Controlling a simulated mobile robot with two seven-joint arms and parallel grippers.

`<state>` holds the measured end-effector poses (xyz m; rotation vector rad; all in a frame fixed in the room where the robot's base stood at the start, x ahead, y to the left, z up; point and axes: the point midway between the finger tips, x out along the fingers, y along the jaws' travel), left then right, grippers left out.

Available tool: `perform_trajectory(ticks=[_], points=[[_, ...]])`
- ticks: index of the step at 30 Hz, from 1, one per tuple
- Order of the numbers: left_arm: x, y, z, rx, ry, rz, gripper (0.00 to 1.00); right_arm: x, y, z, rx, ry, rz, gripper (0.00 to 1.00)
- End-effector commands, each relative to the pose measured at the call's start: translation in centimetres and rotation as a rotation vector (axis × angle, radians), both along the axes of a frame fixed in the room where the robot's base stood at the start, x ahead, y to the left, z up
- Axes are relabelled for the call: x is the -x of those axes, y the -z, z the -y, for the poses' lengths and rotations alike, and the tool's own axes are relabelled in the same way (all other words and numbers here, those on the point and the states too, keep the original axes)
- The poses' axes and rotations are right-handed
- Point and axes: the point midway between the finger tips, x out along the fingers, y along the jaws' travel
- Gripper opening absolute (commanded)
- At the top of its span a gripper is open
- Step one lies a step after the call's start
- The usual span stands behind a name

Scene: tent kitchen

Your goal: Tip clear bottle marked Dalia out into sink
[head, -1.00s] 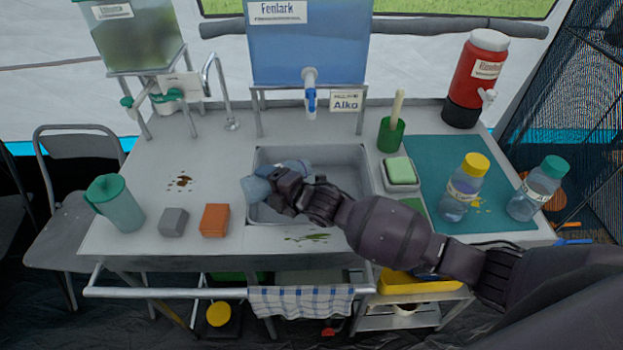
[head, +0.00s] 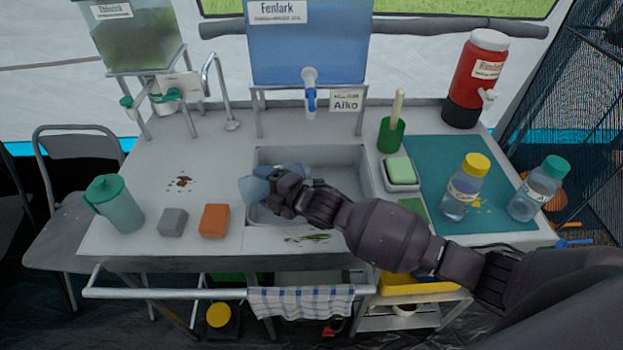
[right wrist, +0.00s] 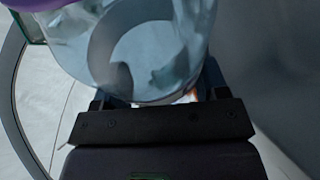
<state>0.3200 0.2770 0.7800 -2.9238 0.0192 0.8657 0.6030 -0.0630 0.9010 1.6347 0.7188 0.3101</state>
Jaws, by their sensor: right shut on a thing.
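My right gripper (head: 287,194) is shut on a clear, bluish bottle (head: 254,190) over the left part of the sink (head: 345,160). The bottle lies tilted, one end reaching left over the sink's left rim in the picture; my gripper hides its middle. In the right wrist view the clear bottle (right wrist: 140,45) sits in the gripper (right wrist: 160,100), with a purple part at the top left edge. No name can be read on it, and I cannot tell whether liquid is running out. My left gripper is not in view.
Two other clear bottles, one yellow-capped (head: 463,190) and one teal-capped (head: 538,190), stand at the right. A teal jug (head: 117,205), a grey block (head: 173,222) and an orange block (head: 215,221) stand left. The blue Fenlark tank (head: 307,50) stands behind the sink.

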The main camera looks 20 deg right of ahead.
Motion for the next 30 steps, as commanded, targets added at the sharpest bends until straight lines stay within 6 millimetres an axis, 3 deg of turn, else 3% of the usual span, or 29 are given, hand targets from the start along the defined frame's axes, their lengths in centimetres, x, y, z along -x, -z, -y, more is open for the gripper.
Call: perform_trajectory(ticks=[30], points=[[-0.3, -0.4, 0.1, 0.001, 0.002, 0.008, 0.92, -0.2, -1.2, 0.5, -0.119, 0.000, -0.029, 0.40]])
